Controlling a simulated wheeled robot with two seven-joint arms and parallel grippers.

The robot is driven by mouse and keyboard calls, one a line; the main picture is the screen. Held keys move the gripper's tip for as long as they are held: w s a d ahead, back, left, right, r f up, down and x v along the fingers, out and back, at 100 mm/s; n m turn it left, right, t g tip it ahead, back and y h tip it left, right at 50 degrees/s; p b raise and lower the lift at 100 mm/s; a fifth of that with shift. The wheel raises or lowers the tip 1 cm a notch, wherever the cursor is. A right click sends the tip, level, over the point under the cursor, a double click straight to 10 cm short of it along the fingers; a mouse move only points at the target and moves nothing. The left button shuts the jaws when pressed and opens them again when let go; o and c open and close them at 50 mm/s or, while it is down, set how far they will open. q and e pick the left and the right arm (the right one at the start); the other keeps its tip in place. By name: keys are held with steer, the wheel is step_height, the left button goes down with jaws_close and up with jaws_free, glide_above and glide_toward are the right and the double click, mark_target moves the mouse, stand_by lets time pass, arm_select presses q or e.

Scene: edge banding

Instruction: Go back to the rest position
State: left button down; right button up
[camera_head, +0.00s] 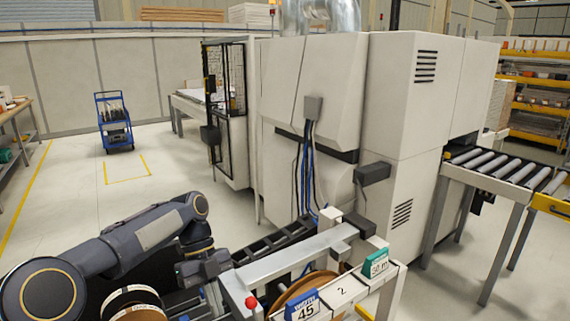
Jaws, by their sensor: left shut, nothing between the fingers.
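My left arm comes in from the lower left and bends down at its wrist. My left gripper (214,268) is at the lower middle, close to the left end of a pale metal bar on the machine's front. Its fingers are small and dark here, and they look closed with nothing held. I cannot tell whether it touches the bar. My right gripper does not show.
A large white edge-banding machine (330,75) fills the middle. Edge-band rolls (134,300) and a rack with a blue "45" label (303,308) are close below. A roller conveyor (505,167) stands right. A blue cart (114,122) stands on open floor at left.

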arm_select(q)
steer(key=s+a+r+n+t, duration=0.2)
steer(key=s+a+n+t, duration=0.15)
steer(key=s+n, duration=0.6)
steer(key=s+a+r+n+t, duration=0.2)
steer(key=s+a+n+t, duration=0.15)
steer(key=s+n, duration=0.55)
steer(key=s+d+f+n+t, duration=0.1)
steer(key=s+f+n+t, duration=0.3)
steer(key=n, duration=0.6)
steer(key=shift+s+f+n, duration=0.35)
steer(key=shift+s, duration=0.85)
steer(key=shift+d, duration=0.1)
